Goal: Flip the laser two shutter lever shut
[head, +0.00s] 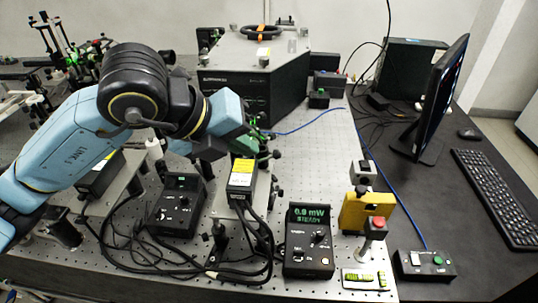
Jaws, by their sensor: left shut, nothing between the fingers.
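A black laser box with a yellow and white label (241,178) stands on the perforated bench at the picture's middle. Another black laser box (98,178) with a yellow label lies further left, partly behind my left arm. I cannot tell which box is laser two. My left gripper (234,145) is shut and empty, just above and behind the middle box, among small dark mounts. A shutter lever cannot be made out at this size, and the hand hides part of that area. My right gripper is out of the picture.
A yellow block (366,211), a red-topped post (374,240) and a button box (425,264) are at right. A large spectrometer (257,75) stands behind. Cables cross the front.

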